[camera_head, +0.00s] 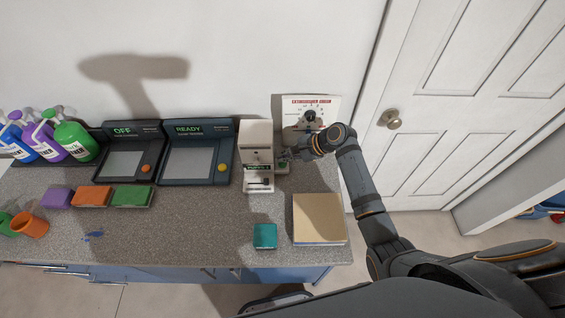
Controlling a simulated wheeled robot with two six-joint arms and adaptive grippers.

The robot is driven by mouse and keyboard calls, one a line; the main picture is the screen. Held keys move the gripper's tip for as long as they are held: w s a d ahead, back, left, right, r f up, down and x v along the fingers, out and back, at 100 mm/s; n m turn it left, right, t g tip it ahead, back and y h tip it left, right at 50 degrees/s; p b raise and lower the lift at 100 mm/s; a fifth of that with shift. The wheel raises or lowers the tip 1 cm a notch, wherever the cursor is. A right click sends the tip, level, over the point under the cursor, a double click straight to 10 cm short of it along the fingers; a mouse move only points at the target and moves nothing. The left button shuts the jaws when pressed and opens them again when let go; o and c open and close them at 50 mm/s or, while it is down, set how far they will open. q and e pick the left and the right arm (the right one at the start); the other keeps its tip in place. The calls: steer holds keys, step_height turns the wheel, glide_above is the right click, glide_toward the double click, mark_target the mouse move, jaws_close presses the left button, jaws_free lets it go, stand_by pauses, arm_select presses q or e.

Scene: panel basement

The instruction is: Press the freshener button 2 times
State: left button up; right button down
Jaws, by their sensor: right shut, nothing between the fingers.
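The display's text is too small to read surely. My right gripper (287,155) is shut and empty, its tips close to the dispenser's right side. A small part with a greenish spot (282,165) shows just below the fingertips; I cannot tell whether it is the button or whether the fingers touch it. My left gripper is not in view.
A dial panel (300,106) stands behind my right wrist. Left of the dispenser are READY (190,165) and OFF (124,164) machines, spray bottles (75,141) and coloured sponges (132,196). A tan block (319,218) and a teal block (265,236) lie in front. A white door (470,90) stands right.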

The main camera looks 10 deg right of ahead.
mark_target(285, 164)
steer(key=shift+f, duration=0.15)
stand_by(0.5)
steer(key=shift+f, duration=0.25)
steer(key=shift+f, duration=0.45)
stand_by(0.8)
steer(key=shift+r+p, duration=0.85)
steer(key=shift+p, duration=0.45)
step_height(285, 164, up, 5)
steer(key=p, duration=0.6)
steer(key=shift+r, duration=0.1)
